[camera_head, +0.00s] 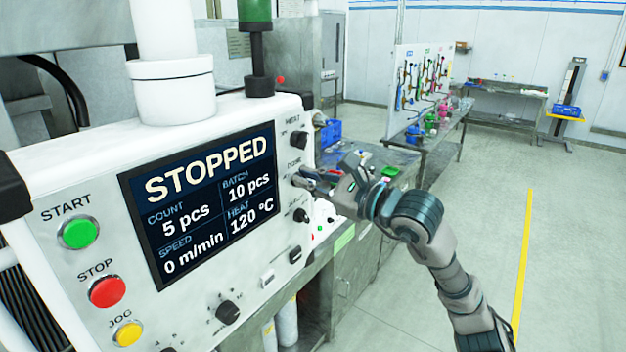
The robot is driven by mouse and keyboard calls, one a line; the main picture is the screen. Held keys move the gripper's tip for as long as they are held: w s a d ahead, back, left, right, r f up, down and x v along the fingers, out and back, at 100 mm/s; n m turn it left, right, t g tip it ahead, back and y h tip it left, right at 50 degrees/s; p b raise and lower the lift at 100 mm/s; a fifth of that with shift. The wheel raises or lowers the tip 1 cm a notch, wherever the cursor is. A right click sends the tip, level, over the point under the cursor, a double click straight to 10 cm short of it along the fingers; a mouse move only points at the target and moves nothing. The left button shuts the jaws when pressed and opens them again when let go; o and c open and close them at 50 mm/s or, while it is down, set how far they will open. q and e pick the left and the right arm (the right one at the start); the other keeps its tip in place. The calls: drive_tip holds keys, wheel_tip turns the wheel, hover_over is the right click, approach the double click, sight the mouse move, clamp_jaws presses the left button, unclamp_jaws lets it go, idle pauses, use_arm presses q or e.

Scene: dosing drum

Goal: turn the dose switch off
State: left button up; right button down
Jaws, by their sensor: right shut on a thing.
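The white control panel (95,180) stands at the left, with a dark screen (205,200) reading STOPPED, 5 pcs, 10 pcs, 0 m/min and 120 °C. Small black knobs run down the panel's right edge: an upper knob (299,140) and a lower knob (302,215). My right gripper (308,181) reaches in from the right and is shut at the spot between these two. It is shut on the switch there, beside a small label that looks like DOSE. The fingers mostly hide this switch, so I cannot tell its position. My left gripper is not in view.
A green START button (78,233), red STOP button (107,291) and yellow JOG button (128,333) are on the panel's left. A larger black knob (228,312) is below the screen. A cluttered metal bench (352,270) stands behind; open floor lies right.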

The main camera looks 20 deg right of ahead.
drive_tip(key=c, duration=0.9)
unclamp_jaws()
drive_tip(key=shift+w+a+f, duration=0.1)
drive_tip(key=shift+w+f, duration=0.05)
drive_tip(key=shift+f, duration=0.25)
drive_tip(key=shift+c, duration=0.2)
drive_tip(key=shift+o, duration=0.4)
drive_tip(key=shift+w+a+f, duration=0.1)
drive_tip(key=shift+w+a, duration=0.1)
drive_tip(key=shift+w, duration=0.45)
drive_tip(key=shift+s, duration=0.1)
drive_tip(key=v, duration=1.1)
drive_tip(key=shift+s+d+g, duration=0.15)
drive_tip(key=shift+d+g, duration=0.15)
drive_tip(key=shift+d, duration=0.05)
drive_tip(key=shift+a, duration=0.1)
